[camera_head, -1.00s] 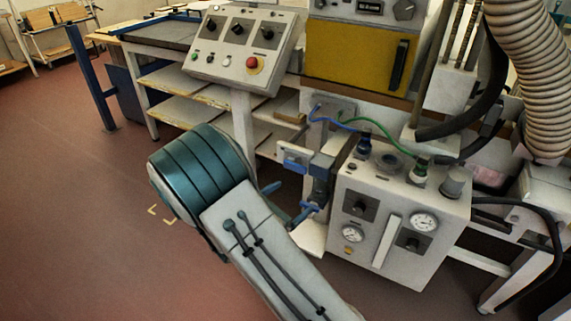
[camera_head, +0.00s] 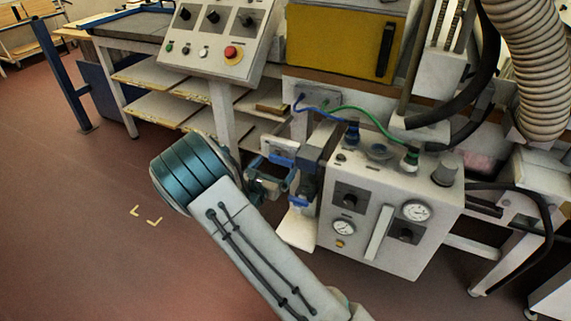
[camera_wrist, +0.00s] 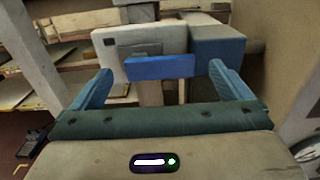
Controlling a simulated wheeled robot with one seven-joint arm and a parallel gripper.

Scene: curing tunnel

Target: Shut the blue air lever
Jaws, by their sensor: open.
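The blue air lever (camera_wrist: 160,67) shows in the wrist view as a short bright blue bar, roughly level, in front of a pale valve plate (camera_wrist: 112,48). A dark blue block (camera_wrist: 217,48) stands just right of it. My gripper (camera_wrist: 160,76) is open, with one blue finger on each side of the lever and gaps between. I cannot tell how far the tips reach past it. In the head view my gripper (camera_head: 273,172) is at the valve on the left side of the grey gauge cabinet (camera_head: 375,240). The lever is small and partly confused with the fingers there.
A sloped control panel (camera_head: 222,38) with a red button stands behind. Blue and green hoses (camera_head: 375,118) run over the cabinet top. Shelves (camera_head: 160,105) lie behind my arm. A large ribbed duct (camera_head: 525,65) is at right. The red floor at left is clear.

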